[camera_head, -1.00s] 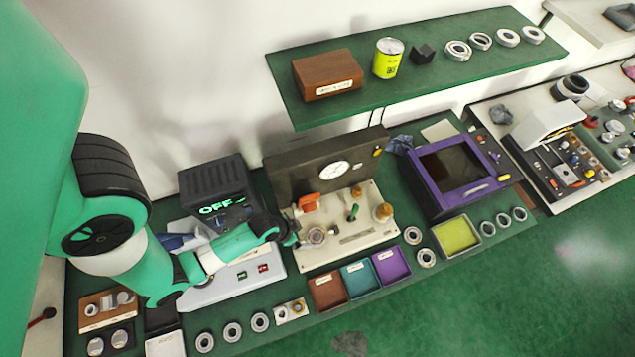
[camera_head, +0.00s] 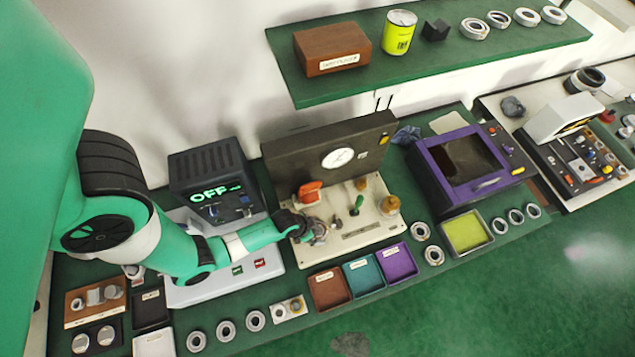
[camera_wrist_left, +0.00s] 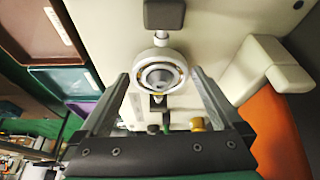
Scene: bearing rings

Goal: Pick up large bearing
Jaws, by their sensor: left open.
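A metal bearing ring (camera_wrist_left: 160,72) sits on the cream test fixture (camera_head: 358,238). In the left wrist view it lies between the fingertips of my left gripper (camera_wrist_left: 160,78), with a gap on each side. In the head view my left gripper (camera_head: 316,233) is over the left part of the fixture and largely hides this ring. The fingers are open and hold nothing. Other bearing rings (camera_head: 226,330) lie along the front edge of the bench. My right gripper is not in view.
An orange part (camera_head: 309,192) stands close behind my left gripper. Brown (camera_head: 329,287), teal (camera_head: 363,273) and purple (camera_head: 397,261) trays lie in front of the fixture. A dark panel with a gauge (camera_head: 338,158) rises behind. A green shelf (camera_head: 440,62) hangs above.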

